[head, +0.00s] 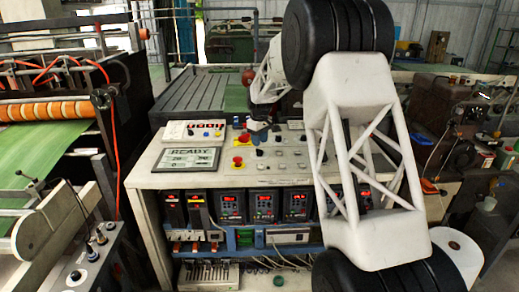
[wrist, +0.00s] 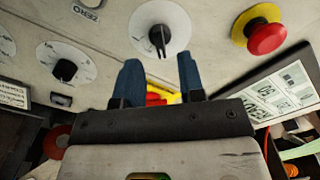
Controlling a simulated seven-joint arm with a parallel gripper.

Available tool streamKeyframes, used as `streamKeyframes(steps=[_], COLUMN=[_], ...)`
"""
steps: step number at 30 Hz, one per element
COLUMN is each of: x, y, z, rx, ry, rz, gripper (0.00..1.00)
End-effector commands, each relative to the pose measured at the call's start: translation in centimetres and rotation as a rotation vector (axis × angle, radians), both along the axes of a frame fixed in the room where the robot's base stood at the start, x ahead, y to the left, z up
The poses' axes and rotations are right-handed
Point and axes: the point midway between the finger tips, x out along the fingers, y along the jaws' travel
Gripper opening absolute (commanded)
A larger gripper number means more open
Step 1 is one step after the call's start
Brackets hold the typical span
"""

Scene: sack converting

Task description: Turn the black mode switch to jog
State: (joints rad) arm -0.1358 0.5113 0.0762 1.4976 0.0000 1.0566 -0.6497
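A black pointer knob (wrist: 160,38) on a round white dial sits on the light panel in the wrist view. It lies just beyond my fingertips, roughly in line with the gap between them. Its pointer end is near vertical in the picture; its dial markings are too small to read. A second black knob (wrist: 64,70) on a white dial is to the left; I cannot tell from lettering which one is the mode switch. My gripper (wrist: 160,72) is open, its two blue fingers apart with no knob between them. In the head view my arm partly hides the panel.
A red emergency button (wrist: 266,37) on a yellow base is right of the knob. Another red and yellow part (wrist: 160,98) shows behind my fingers. The console (head: 150,178) carries a READY display (head: 188,158) and several small knobs and buttons.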

Motion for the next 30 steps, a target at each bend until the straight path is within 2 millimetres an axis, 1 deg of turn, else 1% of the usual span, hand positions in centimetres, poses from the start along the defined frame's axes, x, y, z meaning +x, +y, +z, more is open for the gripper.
streamKeyframes(steps=[3, 9, 15, 23, 30], x=[0.0, 0.0, 0.0, 0.0, 0.0], y=[0.0, 0.0, 0.0, 0.0, 0.0], z=[-1.5, -3.5, -4.2, -4.2, -4.2], rx=[0.000, 0.000, 0.000, 0.000, 0.000], ry=[0.001, 0.001, 0.000, 0.000, 0.000], rz=[0.000, 0.000, 0.000, 0.000, 0.000], gripper=[0.36, 0.36, 0.36, 0.36, 0.00])
